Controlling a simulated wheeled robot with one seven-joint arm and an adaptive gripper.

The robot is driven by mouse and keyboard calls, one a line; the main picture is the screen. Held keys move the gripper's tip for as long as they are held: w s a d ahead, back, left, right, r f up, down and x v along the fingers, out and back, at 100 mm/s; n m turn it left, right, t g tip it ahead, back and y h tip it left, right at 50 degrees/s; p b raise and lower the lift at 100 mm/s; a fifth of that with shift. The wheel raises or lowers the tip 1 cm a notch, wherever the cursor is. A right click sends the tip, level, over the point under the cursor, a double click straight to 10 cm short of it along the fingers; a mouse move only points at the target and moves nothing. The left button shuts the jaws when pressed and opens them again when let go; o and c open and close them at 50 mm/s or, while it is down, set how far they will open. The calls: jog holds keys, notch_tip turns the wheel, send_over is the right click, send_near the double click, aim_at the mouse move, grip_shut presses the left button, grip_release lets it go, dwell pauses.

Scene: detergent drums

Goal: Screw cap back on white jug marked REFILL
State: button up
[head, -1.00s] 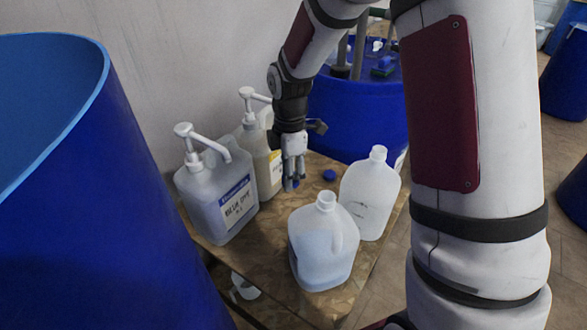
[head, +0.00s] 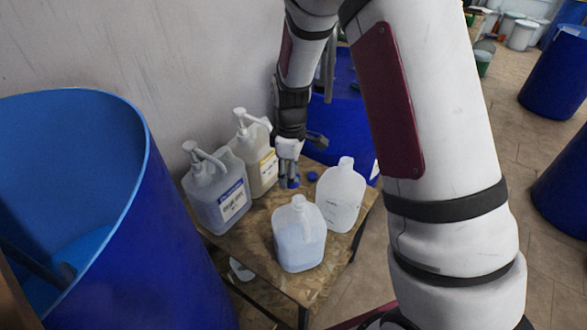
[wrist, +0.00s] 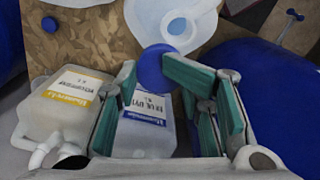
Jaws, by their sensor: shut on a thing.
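Two white translucent jugs stand uncapped on the wooden table. The front jug (head: 299,242) holds pale blue liquid. The back right jug (head: 341,197) has faint dark writing that I cannot read, so I cannot tell which is marked REFILL. My gripper (head: 289,183) points down behind and left of the front jug's mouth, above the table. In the wrist view my gripper (wrist: 158,72) is shut on a blue cap (wrist: 153,66), apart from the open jug mouth (wrist: 177,26). Another blue cap (head: 312,176) lies on the table and also shows in the wrist view (wrist: 49,24).
Two pump bottles, one bluish (head: 215,200) and one yellowish (head: 258,165), stand at the table's left, by the wall. A large open blue drum (head: 165,240) is at the left front. Another blue drum (head: 345,105) stands behind the table.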

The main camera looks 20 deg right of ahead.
jog(key=s+r+m+p, duration=0.2)
jog(key=s+r+p, duration=0.1)
jog(key=s, duration=0.1)
jog(key=shift+w+d+f+b, duration=0.15)
jog(key=shift+f+b, duration=0.15)
jog(key=shift+f, duration=0.55)
jog(key=shift+w+d+f+b, duration=0.15)
jog(key=shift+f+b, duration=0.15)
jog(key=shift+f, duration=0.55)
jog(key=shift+d+f+b, duration=0.15)
jog(key=shift+f+b, duration=0.15)
jog(key=shift+f, duration=0.55)
jog(key=shift+f, duration=0.1)
jog(key=shift+f+b, duration=0.4)
jog(key=shift+f, duration=0.9)
jog(key=shift+c, duration=0.2)
dwell(1.0)
jog(key=m, duration=0.4)
jog(key=shift+m, duration=0.7)
